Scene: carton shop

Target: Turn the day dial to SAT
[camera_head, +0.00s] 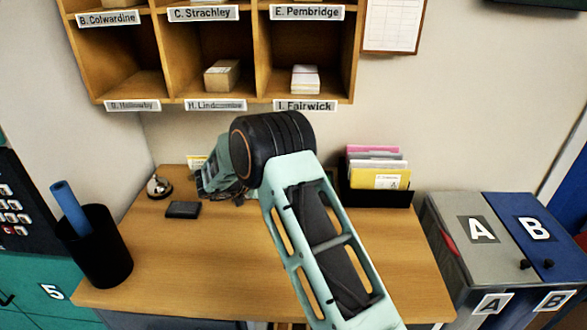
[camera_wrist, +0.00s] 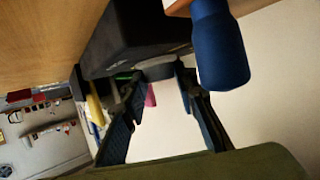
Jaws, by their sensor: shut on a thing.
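In the wrist view my gripper (camera_wrist: 163,80) has its two dark fingers on either side of a grey round knob (camera_wrist: 162,68), which appears to be the day dial. The fingers are closed on it. The knob sits on the side of a black box-like body (camera_wrist: 135,35). A blue rounded piece (camera_wrist: 220,50) stands out close beside the right finger. No day lettering can be read on the dial. In the head view my gripper (camera_head: 215,178) is low over the back of the desk, and my arm hides the dial.
The wooden desk (camera_head: 170,270) is clear at the front. A bell (camera_head: 158,187), a small dark pad (camera_head: 183,209) and a black cup (camera_head: 103,250) are at left. A file holder (camera_head: 378,195) stands right of my arm. Pigeonholes (camera_head: 225,100) hang above.

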